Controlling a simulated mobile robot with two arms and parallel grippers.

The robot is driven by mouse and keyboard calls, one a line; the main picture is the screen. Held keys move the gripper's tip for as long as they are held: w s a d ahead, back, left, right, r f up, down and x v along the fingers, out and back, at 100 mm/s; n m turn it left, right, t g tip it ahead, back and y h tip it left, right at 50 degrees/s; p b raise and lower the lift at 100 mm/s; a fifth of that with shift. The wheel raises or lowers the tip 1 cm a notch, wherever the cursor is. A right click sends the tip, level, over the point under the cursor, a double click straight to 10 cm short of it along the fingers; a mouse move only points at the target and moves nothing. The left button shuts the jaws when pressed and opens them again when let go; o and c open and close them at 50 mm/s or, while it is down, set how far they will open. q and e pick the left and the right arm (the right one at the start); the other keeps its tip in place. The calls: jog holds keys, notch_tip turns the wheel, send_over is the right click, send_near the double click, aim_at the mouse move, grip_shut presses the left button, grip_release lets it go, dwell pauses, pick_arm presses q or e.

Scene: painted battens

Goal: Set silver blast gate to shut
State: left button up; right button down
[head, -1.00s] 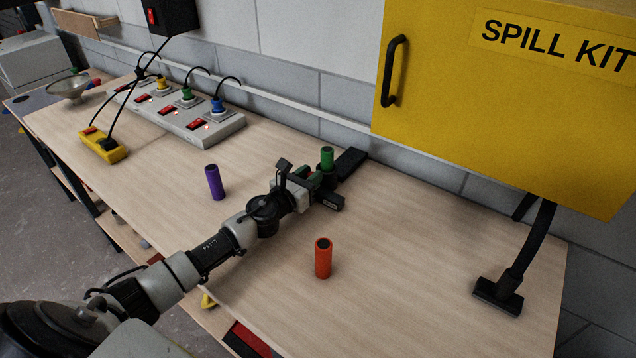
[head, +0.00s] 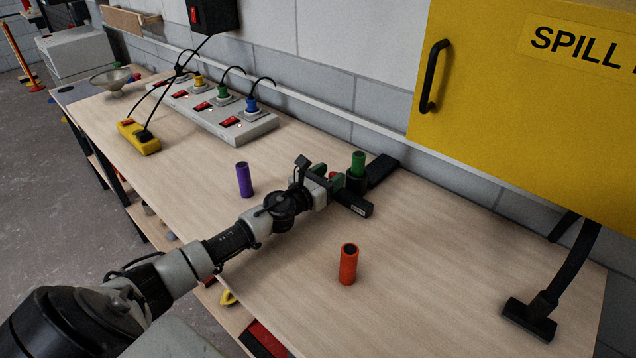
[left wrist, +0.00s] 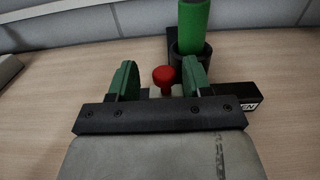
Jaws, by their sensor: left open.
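My left gripper (head: 326,178) is open above the bench, with one green finger on each side of a red knob (left wrist: 163,78) in the left wrist view. The knob stands in the gap, with room beside it, so nothing is gripped. A small silver-grey part (left wrist: 155,92) shows at the knob's foot; most of the gate there is hidden behind my gripper. A black block (head: 356,204) with white lettering ending in "EN" lies to the right of the fingers in the wrist view (left wrist: 236,101). A green tube (head: 358,163) stands upright in a black holder behind the knob.
A purple tube (head: 244,180) and an orange tube (head: 348,264) stand on the bench (head: 440,265). A grey power strip (head: 258,130) and a yellow socket block (head: 138,137) lie behind. A yellow spill kit cabinet (head: 530,120) overhangs the right. A black hose nozzle (head: 530,318) rests below it.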

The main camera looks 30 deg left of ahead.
pick_arm(q)
jog(key=s, duration=0.3)
jog(key=s+a+b, duration=0.1)
jog(key=s, duration=0.4)
jog(key=shift+s+a+f+b, duration=0.15)
jog(key=shift+s+a+b, duration=0.05)
jog(key=shift+s+b, duration=0.1)
jog(key=shift+s+a, duration=0.1)
jog(key=shift+s, duration=0.7)
